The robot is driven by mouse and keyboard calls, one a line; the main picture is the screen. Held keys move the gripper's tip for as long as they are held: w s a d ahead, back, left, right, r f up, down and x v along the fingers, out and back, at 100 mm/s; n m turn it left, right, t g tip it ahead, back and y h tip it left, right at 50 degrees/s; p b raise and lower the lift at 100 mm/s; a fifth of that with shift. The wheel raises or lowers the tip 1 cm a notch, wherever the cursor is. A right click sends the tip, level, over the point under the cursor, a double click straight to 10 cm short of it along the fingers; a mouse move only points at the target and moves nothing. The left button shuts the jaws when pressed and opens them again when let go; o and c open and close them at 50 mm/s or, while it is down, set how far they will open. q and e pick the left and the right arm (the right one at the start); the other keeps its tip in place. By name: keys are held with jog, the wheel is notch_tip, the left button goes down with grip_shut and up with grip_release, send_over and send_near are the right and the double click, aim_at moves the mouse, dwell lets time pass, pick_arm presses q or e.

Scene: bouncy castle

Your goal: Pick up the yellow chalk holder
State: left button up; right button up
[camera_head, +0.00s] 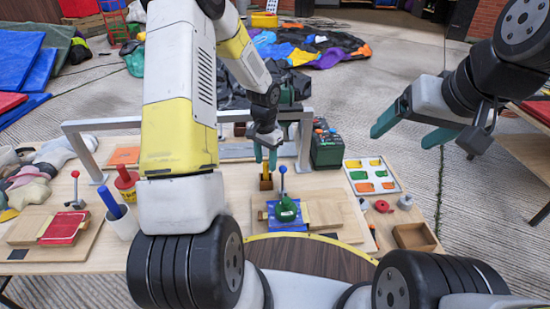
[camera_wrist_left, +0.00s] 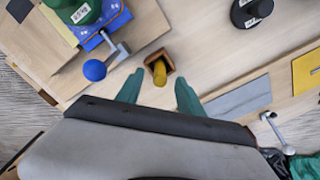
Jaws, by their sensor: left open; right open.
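The yellow chalk holder (camera_head: 266,184) stands on the wooden table below my left gripper in the head view. In the left wrist view the yellow chalk holder (camera_wrist_left: 159,73) is a short yellow cylinder at a small brown wooden block or box. My left gripper (camera_head: 265,157) is open and empty, pointing down at it. In the left wrist view the green fingers of the left gripper (camera_wrist_left: 158,92) lie on either side of it, apart from it. My right gripper (camera_head: 412,129) is open and empty in the air, right of the table.
A blue-knobbed lever (camera_wrist_left: 95,70) rises near the left finger, beside a green round object (camera_head: 287,209) on a blue plate. A red-topped object (camera_head: 125,178) stands left. A tray of coloured pieces (camera_head: 372,175) and a dark green crate (camera_head: 327,149) lie right.

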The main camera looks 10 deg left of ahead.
pick_arm(q)
notch_tip(320, 180, down, 4)
jog(key=shift+f, duration=0.1)
grip_shut()
jog(key=shift+r, duration=0.2)
notch_tip(320, 180, up, 18)
dwell(0.7)
